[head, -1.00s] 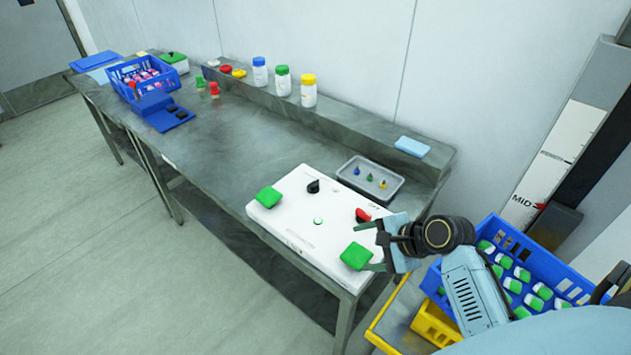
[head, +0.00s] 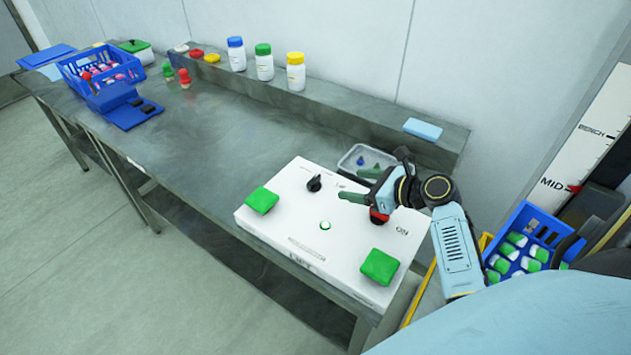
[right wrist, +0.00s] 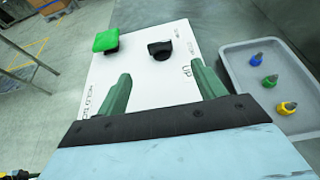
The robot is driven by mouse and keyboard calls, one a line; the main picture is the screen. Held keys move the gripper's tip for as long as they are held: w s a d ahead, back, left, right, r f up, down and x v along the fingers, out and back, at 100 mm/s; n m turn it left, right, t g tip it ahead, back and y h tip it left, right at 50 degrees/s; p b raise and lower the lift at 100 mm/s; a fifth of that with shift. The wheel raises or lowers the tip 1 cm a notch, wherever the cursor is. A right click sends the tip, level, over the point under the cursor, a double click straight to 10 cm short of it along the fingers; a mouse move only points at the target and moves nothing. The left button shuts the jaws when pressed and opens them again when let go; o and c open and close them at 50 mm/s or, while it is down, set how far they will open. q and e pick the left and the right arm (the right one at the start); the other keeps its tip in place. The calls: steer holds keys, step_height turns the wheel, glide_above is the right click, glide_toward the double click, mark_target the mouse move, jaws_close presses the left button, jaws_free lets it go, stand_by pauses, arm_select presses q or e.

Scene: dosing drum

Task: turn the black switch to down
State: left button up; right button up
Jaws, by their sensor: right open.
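The black switch (head: 315,184) is a rotary knob on top of the white control box (head: 290,228), near its back edge. It also shows in the right wrist view (right wrist: 160,50), ahead of the fingers; I cannot read its setting. My right gripper (head: 360,185) is open and empty above the back right part of the box, to the right of the black switch and apart from it. In the right wrist view its two green fingers (right wrist: 161,73) are spread, with the black switch beyond the gap. My left gripper is not in view.
A red switch (head: 379,216), partly hidden by my right gripper, and two green buttons (head: 262,200) (head: 379,267) are on the box. A grey tray (right wrist: 237,70) with small coloured knobs stands behind it. Bottles (head: 265,64) stand on the ledge.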

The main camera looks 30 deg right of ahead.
mark_target(316, 179)
steer(key=b+x, duration=0.1)
steer(key=x, duration=0.9)
steer(key=shift+w+a+f, duration=0.15)
steer(key=shift+w, duration=0.2)
steer(key=shift+w+a+f+b, duration=0.25)
steer(key=shift+w+b, duration=0.1)
steer(key=shift+w, duration=0.25)
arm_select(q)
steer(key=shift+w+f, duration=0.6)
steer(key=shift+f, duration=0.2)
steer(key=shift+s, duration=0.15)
arm_select(e)
steer(key=shift+c, duration=0.4)
steer(key=c, duration=0.9)
